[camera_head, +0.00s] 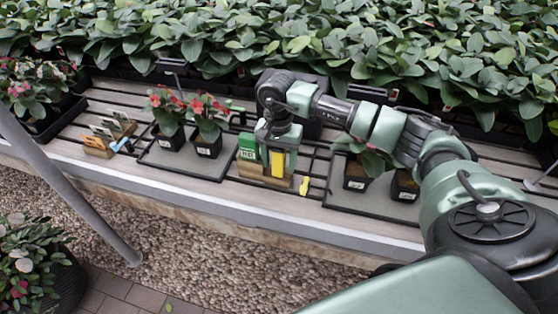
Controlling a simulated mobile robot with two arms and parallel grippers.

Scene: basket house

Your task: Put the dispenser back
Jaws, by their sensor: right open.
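My right gripper (277,168) reaches down from the right over a small wooden holder (264,180) on the slatted bench. Its fingers are open, with a yellow upright piece (278,160) showing between them; I cannot tell whether they touch it. A green box with a white label (248,148) stands just left of the gripper, at the holder. I cannot tell for sure which of these is the dispenser. A small yellow item (304,186) lies on the bench right of the holder. My left gripper is not in view.
Two red-flowered pots (208,147) stand on a tray left of the gripper. Two more pots (355,177) stand on a tray (335,198) to the right. A wooden block with tags (98,146) sits further left. Dense leafy plants (330,35) line the back.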

